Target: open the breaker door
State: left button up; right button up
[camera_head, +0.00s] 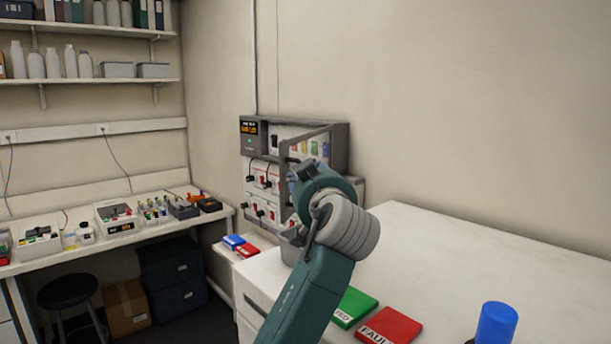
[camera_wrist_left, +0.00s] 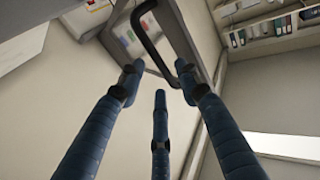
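The breaker cabinet (camera_head: 342,146) is a grey box on the wall with a small orange-lit display at its upper left. Its grey-framed door (camera_head: 304,137) appears to stand out from the cabinet at an angle, with coloured labels visible behind it. In the left wrist view a dark bar handle (camera_wrist_left: 150,42) crosses in front of the labelled window. My left gripper (camera_wrist_left: 160,88) has its three blue fingers spread, with the right fingertip close to the handle's lower end; I cannot tell whether they touch. In the head view my wrist hides the fingers. My right gripper is not in view.
Panels with red switches and black plugs (camera_head: 262,178) sit below the display. A white counter (camera_head: 440,250) holds a green card (camera_head: 354,306), a red card (camera_head: 390,328) and a blue cylinder (camera_head: 497,323). A workbench (camera_head: 150,236) with instruments stands at left.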

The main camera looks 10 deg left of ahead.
pick_arm(q)
jog(key=v, duration=1)
jog(key=shift+d, duration=0.2)
jog(key=shift+f, duration=0.1)
